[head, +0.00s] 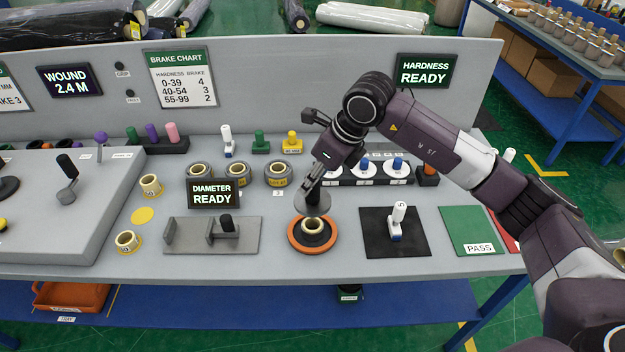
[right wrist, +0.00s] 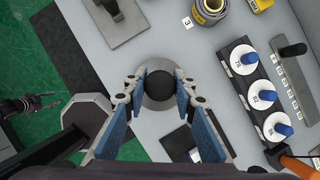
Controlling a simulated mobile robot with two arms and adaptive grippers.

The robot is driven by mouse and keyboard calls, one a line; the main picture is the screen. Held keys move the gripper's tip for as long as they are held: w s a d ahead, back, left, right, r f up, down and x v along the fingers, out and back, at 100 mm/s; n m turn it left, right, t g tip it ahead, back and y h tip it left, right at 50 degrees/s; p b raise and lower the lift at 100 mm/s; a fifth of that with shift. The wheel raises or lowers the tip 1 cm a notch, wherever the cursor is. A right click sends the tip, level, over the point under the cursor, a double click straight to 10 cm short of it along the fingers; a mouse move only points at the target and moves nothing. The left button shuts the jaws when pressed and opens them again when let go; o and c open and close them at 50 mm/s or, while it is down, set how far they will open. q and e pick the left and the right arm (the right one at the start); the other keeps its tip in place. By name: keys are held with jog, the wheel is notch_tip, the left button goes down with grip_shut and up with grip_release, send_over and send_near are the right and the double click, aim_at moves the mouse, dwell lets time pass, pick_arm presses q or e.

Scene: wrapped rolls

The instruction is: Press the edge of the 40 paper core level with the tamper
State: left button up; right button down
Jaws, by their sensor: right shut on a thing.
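The tamper (head: 319,207), a black knob over a round grey disc, is between the fingers of my right gripper (head: 316,187). In the right wrist view the blue-padded fingers of my right gripper (right wrist: 160,76) stand either side of its black knob (right wrist: 160,86). A pale paper core (head: 313,226) stands in an orange ring (head: 293,241) just below the disc. I cannot read its number or tell if the disc touches its rim. Dark prongs (right wrist: 40,105) at the left of the wrist view may be my left gripper; their state is unclear.
Two other cores (head: 151,185) (head: 127,241) stand to the left. A grey gauge fixture (head: 190,238) lies left of the ring. A black mat (head: 376,240) with a white-handled tool (head: 397,220) and a green PASS mat (head: 470,228) lie right. Several wrapped rolls (head: 277,173) stand behind.

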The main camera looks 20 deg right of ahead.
jog(key=shift+r+p, duration=1.1)
jog(key=shift+r, duration=1.45)
